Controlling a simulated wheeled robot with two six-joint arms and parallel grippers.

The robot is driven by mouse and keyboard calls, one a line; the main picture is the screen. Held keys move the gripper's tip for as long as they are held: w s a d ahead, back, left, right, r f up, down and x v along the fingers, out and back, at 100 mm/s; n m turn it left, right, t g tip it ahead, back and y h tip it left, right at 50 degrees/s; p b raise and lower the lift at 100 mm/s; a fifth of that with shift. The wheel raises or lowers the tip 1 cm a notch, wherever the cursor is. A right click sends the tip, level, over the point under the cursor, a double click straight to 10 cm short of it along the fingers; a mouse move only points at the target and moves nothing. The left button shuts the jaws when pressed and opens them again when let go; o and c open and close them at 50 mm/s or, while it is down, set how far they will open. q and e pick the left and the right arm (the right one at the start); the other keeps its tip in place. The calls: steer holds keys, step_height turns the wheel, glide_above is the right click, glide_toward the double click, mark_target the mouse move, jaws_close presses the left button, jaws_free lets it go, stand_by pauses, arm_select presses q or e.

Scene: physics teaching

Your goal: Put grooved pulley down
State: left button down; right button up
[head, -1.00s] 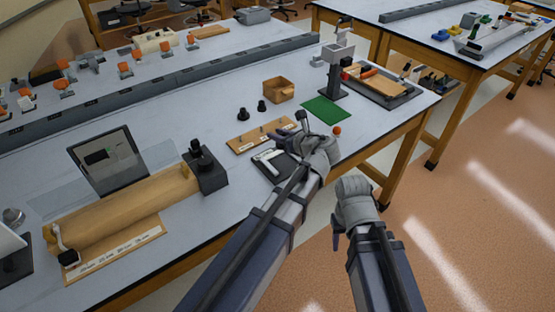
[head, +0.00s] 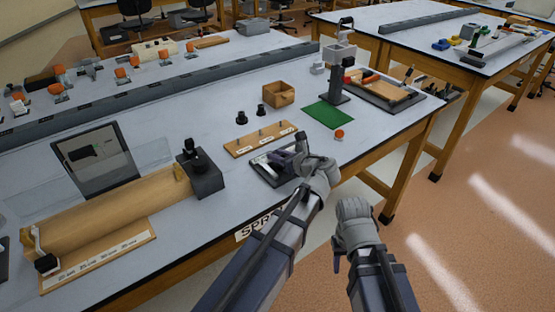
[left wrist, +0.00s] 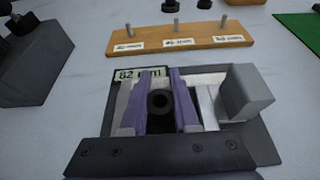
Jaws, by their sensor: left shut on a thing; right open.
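My left gripper (head: 290,160) is low over the dark measuring plate (head: 264,180). In the left wrist view its purple fingers (left wrist: 162,96) are shut on a small black round piece with a hole, which looks like the grooved pulley (left wrist: 160,112). The plate (left wrist: 150,155) is below it, with pale blocks to the right and a label reading "82" partly hidden by the fingers. I cannot tell whether the pulley touches the plate. My right gripper (head: 338,262) is open and empty, off the table's front edge.
Behind the plate is a wooden board with upright pegs (head: 258,139). Two small black pieces (head: 241,117) (head: 262,109) and a wooden box (head: 278,94) stand beyond. A green mat (head: 328,115) and orange ball (head: 339,133) are to the right. A black block (head: 203,175) stands left.

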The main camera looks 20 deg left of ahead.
arm_select(q)
steer(key=shift+f, duration=0.15)
steer(key=c, duration=0.7)
jaws_free()
steer(key=shift+o, duration=0.2)
